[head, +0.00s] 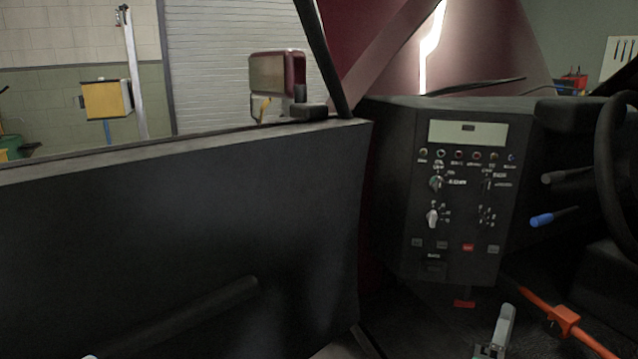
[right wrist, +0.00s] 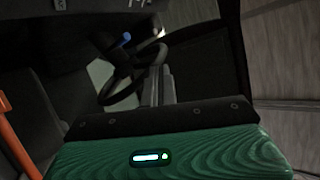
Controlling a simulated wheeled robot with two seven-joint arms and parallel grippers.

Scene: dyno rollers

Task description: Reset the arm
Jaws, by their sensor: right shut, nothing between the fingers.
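My right gripper (head: 507,311) shows low in the head view, right of centre, as a pale grey piece pointing up and away. It is shut and empty, in front of the dark control panel (head: 467,215) and left of an orange-red bar (head: 563,318). Only a pale tip at the bottom left edge of the head view may belong to my left arm; its jaws are not seen. In the right wrist view, a green surface with a lit indicator fills the bottom, behind a dark strip with screws; the fingers do not show there.
An open dark vehicle door (head: 190,240) with a mirror (head: 277,75) stands on the left. A steering wheel (head: 615,150) and a blue-tipped lever (head: 542,220) are on the right. The wheel also shows in the right wrist view (right wrist: 122,90). A yellow box (head: 107,99) stands outside.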

